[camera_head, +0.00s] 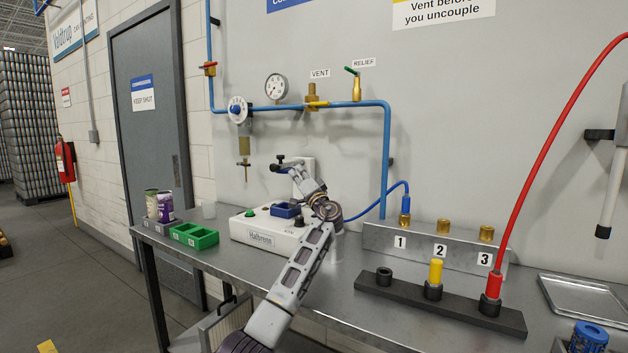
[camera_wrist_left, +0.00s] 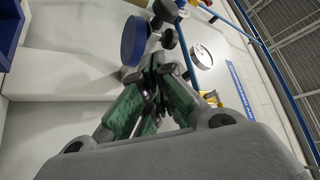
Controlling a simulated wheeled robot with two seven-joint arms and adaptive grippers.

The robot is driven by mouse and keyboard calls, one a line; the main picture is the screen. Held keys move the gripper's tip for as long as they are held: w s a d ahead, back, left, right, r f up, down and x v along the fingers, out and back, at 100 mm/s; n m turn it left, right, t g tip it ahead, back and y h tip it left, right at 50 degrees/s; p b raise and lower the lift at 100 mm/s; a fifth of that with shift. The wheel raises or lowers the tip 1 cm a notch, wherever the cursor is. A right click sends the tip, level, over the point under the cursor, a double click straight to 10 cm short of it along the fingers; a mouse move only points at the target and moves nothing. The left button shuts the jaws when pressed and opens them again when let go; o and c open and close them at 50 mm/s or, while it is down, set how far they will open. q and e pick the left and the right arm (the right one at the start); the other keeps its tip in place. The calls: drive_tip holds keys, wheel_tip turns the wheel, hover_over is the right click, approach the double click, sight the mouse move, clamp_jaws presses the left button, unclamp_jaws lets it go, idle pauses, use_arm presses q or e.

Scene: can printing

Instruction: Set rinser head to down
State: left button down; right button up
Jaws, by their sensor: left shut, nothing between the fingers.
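The white Halbrenn rinser (camera_head: 270,234) stands on the steel bench, with a green button, a dark knob and a blue cradle (camera_head: 287,210) on top. Its dark head (camera_head: 283,164) sits beside the pale column at the back, with a gap above the cradle. My left gripper (camera_head: 298,172) is close to the head and partly covers the column. In the left wrist view the green-padded fingers (camera_wrist_left: 160,68) are shut and empty, near a blue disc (camera_wrist_left: 134,41) and dark knob-like parts. I cannot tell whether they touch. The right gripper is not in view.
Green bins (camera_head: 195,237) and two cans (camera_head: 159,205) stand left of the rinser. A blue hose and pipe run behind it. A dark rail (camera_head: 440,305) with colored plugs, a red hose and a metal tray (camera_head: 590,300) are to the right.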

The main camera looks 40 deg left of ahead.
use_arm(q)
drive_tip(key=s+d, duration=0.4)
drive_tip(key=d, duration=0.6)
drive_tip(key=shift+s+d, duration=0.2)
drive_tip(key=shift+r, duration=0.15)
idle(0.4)
use_arm(e)
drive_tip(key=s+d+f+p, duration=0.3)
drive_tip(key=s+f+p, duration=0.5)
drive_tip(key=p, duration=1)
use_arm(q)
wheel_tip(320, 180, up, 34)
drive_tip(key=p, duration=1.6)
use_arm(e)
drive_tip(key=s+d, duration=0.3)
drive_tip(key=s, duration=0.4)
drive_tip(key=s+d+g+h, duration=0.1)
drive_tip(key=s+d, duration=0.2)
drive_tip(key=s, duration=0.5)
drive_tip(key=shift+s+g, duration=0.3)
